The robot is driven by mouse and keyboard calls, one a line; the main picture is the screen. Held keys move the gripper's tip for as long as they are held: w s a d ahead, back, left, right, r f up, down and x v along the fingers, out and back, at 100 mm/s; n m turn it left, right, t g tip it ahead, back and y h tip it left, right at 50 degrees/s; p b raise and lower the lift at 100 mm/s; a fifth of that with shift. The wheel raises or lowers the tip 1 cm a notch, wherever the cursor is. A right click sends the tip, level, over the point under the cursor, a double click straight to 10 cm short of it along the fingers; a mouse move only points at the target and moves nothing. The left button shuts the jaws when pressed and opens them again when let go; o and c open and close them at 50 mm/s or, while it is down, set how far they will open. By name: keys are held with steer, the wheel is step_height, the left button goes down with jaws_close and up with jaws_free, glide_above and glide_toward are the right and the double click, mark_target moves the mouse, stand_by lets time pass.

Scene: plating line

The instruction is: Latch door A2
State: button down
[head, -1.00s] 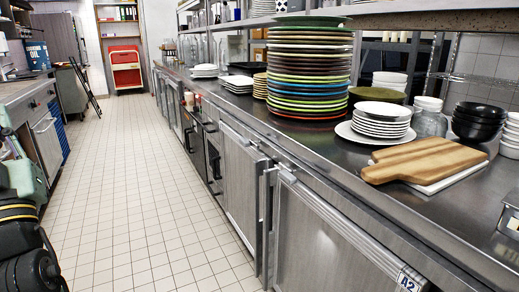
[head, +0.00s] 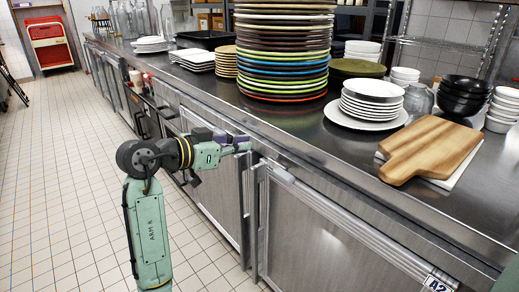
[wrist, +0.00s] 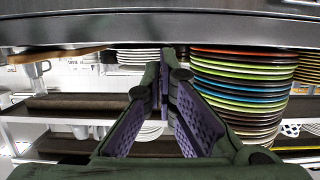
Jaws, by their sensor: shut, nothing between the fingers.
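Door A2 (head: 325,245) is a grey steel panel low on the counter front, at the bottom of the head view. Its A2 label (head: 438,284) is at the lower right edge, partly cut off. A small light fitting (head: 280,174) sits at its upper left corner. I cannot tell whether the door is flush or slightly ajar. My gripper (head: 247,147) is shut and empty, by the counter edge just above and left of that corner. In the wrist view its purple-padded fingers (wrist: 166,62) converge; door A2 does not show clearly there.
On the counter (head: 300,130) stand a tall plate stack (head: 284,55), white plates (head: 372,100), a cutting board (head: 432,150) and black bowls (head: 462,98). The tiled floor (head: 60,190) at left is clear. The wrist view appears upside down.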

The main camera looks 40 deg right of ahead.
steer(key=shift+s, duration=0.15)
steer(key=shift+d, duration=0.15)
steer(key=p, duration=0.3)
glide_above(279, 171)
steer(key=w, duration=0.4)
step_height(279, 171, down, 3)
step_height(279, 171, down, 3)
steer(key=shift+s+f, duration=0.15)
steer(key=shift+f, duration=0.05)
